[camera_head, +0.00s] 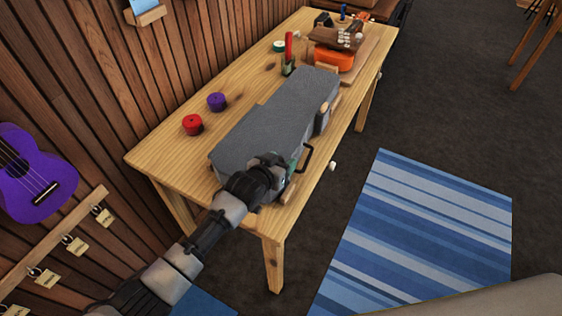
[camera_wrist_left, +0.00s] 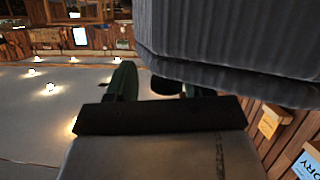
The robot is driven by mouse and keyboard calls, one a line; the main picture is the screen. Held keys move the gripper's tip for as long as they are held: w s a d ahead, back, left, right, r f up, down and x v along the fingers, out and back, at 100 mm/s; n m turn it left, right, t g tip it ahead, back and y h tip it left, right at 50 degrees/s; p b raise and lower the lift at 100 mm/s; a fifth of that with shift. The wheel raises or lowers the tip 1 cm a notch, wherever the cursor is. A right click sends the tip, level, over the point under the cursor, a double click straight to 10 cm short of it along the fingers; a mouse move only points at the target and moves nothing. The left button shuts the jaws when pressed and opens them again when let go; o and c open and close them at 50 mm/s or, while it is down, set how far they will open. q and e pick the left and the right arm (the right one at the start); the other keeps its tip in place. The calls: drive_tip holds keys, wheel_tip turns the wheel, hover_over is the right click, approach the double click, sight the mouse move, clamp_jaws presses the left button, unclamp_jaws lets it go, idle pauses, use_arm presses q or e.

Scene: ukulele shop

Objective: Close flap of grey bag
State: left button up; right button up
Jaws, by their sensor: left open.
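The grey bag (camera_head: 275,115) lies lengthwise on the wooden table, a long grey fabric case. A black loop (camera_head: 308,158) like a handle shows by its near front side. I cannot make out the flap's edge or how far it is open. My left gripper (camera_head: 289,170) is at the bag's near end, by the front side, and partly hides it. In the left wrist view, its green fingers (camera_wrist_left: 157,84) are apart, with grey ribbed fabric (camera_wrist_left: 230,35) close above and right. A dark piece shows between the fingers; contact is unclear. My right gripper is not in view.
A purple ukulele (camera_head: 35,180) hangs on the left wall.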

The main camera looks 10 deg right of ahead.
use_arm(q)
drive_tip(key=shift+w+a+f, duration=0.1)
drive_tip(key=shift+a+f, duration=0.25)
drive_tip(key=shift+a, duration=0.05)
drive_tip(key=shift+s+a+r, duration=0.1)
drive_tip(key=shift+s+a, duration=0.25)
drive_tip(key=r+v, duration=0.1)
drive_tip(key=v, duration=0.8)
drive_tip(key=shift+s, duration=0.35)
drive_tip(key=shift+d+r, duration=0.1)
